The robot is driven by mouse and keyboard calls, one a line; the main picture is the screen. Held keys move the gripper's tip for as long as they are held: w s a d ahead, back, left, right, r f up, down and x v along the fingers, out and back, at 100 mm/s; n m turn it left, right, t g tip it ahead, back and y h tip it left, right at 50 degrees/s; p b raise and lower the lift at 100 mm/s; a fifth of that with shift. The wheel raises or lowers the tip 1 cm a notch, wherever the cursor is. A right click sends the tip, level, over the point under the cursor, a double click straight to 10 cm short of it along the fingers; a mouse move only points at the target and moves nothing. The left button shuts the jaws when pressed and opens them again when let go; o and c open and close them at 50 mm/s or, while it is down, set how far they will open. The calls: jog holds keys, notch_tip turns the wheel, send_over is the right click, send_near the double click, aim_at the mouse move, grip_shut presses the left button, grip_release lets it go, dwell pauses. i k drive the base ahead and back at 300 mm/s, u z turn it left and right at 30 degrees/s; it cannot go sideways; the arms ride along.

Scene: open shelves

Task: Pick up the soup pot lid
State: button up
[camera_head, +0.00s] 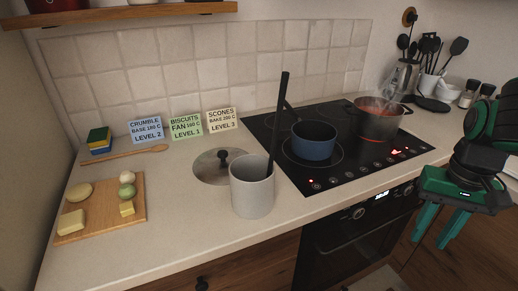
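The pot lid (213,171) lies flat on the counter left of the hob. It is a round, metallic disc with a dark knob (224,155) on top. A grey cylindrical container (252,190) with a long dark stick in it stands in front and to the right, hiding part of the lid's edge. My gripper (441,229) is at the far right, in front of the counter's edge and well away from the lid. Its two green fingers point down and are apart, with nothing between them.
A blue pot (313,143) and a steel pot with red contents (379,121) stand on the black hob (345,167). A wooden board (97,222) with food pieces, a wooden spoon (125,154), sponges (99,140) and several cards occupy the left. A shelf (120,13) hangs above.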

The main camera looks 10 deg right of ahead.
aim_at(212, 167)
jog(key=u, duration=1.45)
jog(key=k, duration=0.85)
jog(key=z, duration=0.95)
jog(key=i, duration=1.2)
jog(key=u, duration=0.05)
